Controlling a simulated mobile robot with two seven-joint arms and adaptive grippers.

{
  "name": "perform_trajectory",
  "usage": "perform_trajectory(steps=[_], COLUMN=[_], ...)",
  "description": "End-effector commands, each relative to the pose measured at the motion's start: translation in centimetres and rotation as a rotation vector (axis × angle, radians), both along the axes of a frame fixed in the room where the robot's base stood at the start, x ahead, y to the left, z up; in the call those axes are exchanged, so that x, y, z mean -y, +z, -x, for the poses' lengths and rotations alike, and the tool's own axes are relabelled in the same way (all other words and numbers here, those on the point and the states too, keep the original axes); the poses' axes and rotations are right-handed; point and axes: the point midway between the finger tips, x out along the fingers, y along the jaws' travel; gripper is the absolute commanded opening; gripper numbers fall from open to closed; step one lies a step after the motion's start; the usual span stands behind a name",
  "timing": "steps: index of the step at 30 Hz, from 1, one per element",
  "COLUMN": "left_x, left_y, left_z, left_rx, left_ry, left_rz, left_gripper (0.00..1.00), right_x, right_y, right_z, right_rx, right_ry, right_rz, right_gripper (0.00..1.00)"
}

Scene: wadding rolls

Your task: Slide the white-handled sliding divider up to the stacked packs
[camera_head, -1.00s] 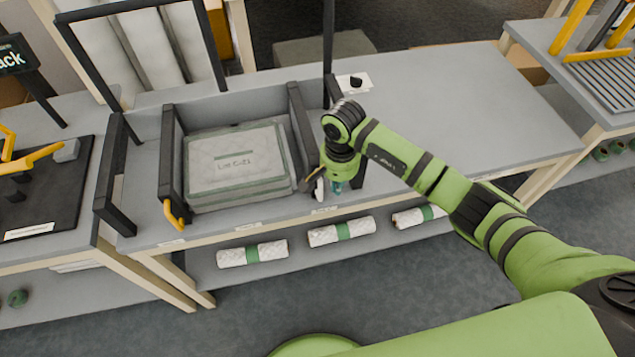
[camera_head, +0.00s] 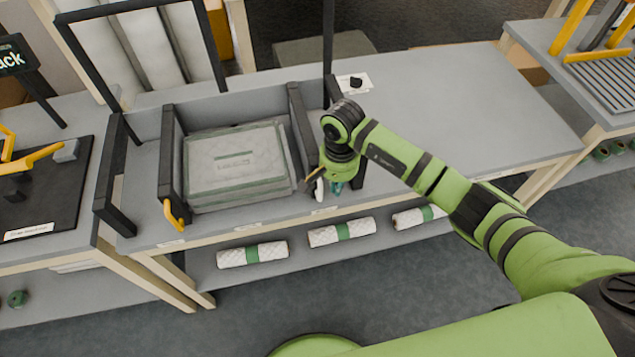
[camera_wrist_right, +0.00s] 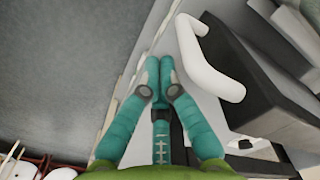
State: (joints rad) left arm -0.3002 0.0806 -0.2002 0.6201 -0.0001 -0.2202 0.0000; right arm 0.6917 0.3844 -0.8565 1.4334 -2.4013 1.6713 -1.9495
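The stacked packs (camera_head: 235,165), pale with green bands, lie between two dark dividers on the bench. The white-handled sliding divider (camera_head: 302,122) stands upright on their right, with a narrow gap at the near end. Its white handle (camera_head: 319,188) faces the front edge; the handle (camera_wrist_right: 213,58) also shows large in the right wrist view. My right gripper (camera_head: 337,187) is just right of the handle. In the wrist view its teal fingertips (camera_wrist_right: 159,68) are together, with nothing seen between them, beside the handle and apparently apart from it. My left gripper is out of view.
A yellow-handled divider (camera_head: 170,170) stands left of the packs. A dark post (camera_head: 333,92) rises close to the right divider. Several white rolls (camera_head: 252,254) lie on the shelf below. The bench top (camera_head: 460,100) at right is clear.

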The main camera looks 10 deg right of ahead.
Motion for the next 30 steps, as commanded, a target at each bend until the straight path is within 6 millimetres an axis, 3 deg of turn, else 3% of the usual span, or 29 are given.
perform_trajectory(steps=[30], left_x=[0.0], left_y=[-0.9], left_z=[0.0], left_rx=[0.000], left_ry=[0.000], left_rz=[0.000], left_gripper=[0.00], right_x=[-2.7], right_y=[0.0], right_z=[0.1], right_rx=[0.000], right_ry=[0.001], right_rz=[-0.001], right_gripper=[0.00])
